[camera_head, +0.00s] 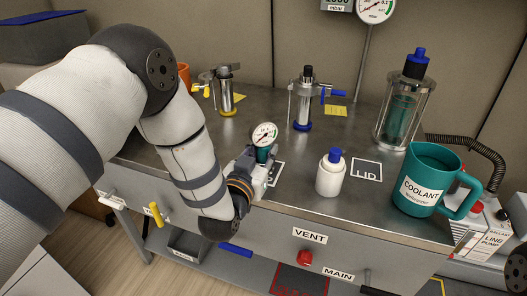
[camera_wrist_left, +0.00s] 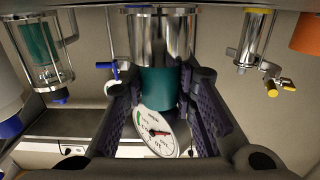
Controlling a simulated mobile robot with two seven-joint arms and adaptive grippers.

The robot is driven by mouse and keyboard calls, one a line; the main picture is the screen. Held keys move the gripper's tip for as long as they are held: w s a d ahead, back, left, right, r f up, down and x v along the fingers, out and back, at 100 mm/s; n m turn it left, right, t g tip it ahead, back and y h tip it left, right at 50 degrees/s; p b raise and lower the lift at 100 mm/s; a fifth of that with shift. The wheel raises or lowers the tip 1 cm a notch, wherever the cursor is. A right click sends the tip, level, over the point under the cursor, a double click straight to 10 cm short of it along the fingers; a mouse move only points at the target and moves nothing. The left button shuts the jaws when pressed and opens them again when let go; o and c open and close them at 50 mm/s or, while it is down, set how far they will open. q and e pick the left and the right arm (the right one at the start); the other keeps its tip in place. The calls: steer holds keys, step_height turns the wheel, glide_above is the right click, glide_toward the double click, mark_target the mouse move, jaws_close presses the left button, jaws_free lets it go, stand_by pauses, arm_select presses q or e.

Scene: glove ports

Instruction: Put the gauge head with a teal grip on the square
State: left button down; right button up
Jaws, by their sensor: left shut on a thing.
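The gauge head (camera_head: 264,136) has a round white dial and a teal grip. My left gripper (camera_head: 255,168) is shut on the teal grip, with the dial upright above it. In the left wrist view the teal grip (camera_wrist_left: 158,88) sits between the two fingers (camera_wrist_left: 160,102), with a metal cylinder beyond it. Another square marked LID (camera_head: 367,170) lies clear to the right. I cannot tell whether the gauge head touches the bench. My right gripper is not in view.
A white bottle with a blue cap (camera_head: 330,174) stands just right of the gripper. A teal coolant mug (camera_head: 424,180) is at the right edge. Clamped metal cylinders (camera_head: 302,105) and a glass vessel (camera_head: 402,108) stand behind.

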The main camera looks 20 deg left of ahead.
arm_select(q)
steer(key=shift+f, duration=0.1)
steer(key=c, duration=1.3)
jaws_free()
